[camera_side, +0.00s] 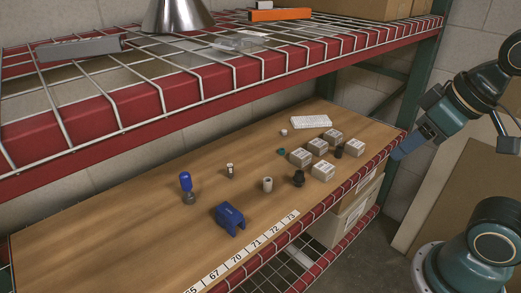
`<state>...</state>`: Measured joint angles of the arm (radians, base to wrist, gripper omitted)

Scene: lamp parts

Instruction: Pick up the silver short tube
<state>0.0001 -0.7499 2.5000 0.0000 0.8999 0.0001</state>
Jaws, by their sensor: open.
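A short, pale silver-grey tube (267,184) stands upright on the wooden shelf, near its middle; it looks like the silver short tube. A smaller light cylinder with a dark band (230,170) stands to its left, and a tiny whitish piece (283,132) lies farther back. My gripper (399,153) is at the right end of the shelf, well apart from the tube. It is open, with nothing visible in it; its fingertips are small and hard to make out.
A black fitting (299,178) stands right of the tube; several small boxes (322,171) lie beyond it. A blue bracket (229,218) and a blue-topped part (187,187) are to the left. The red-edged upper wire shelf (190,100) overhangs the back.

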